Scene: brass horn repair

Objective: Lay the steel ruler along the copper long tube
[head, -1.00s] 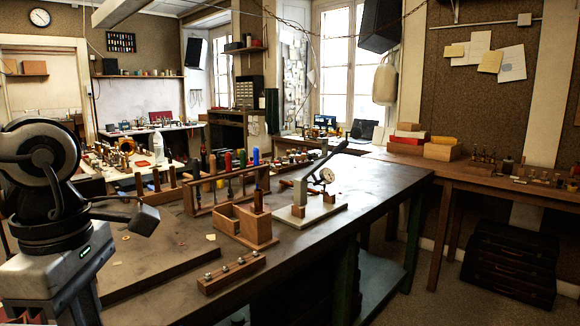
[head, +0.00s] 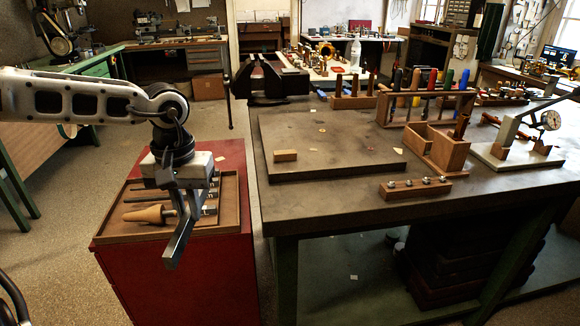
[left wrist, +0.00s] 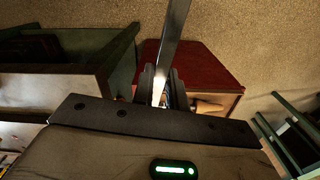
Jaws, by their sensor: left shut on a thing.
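My left gripper (head: 192,205) is over the wooden tray on the red cabinet, with its fingers pointing down. It is shut on the steel ruler, a flat grey strip (left wrist: 172,40) that runs from the jaws to the top edge of the left wrist view. In the head view the strip (head: 178,245) hangs in front of the tray, seen foreshortened. The jaws also show in the left wrist view (left wrist: 160,88). I cannot make out a copper long tube in either view. My right gripper is not in view.
The red cabinet (head: 190,290) carries a wooden tray (head: 110,231) with a wooden cone-shaped tool (head: 148,214) and dark rods. The workbench (head: 300,210) to the right has a board (head: 330,150) with a small wood block (head: 285,155). A gauge stand (head: 510,150) is farther right.

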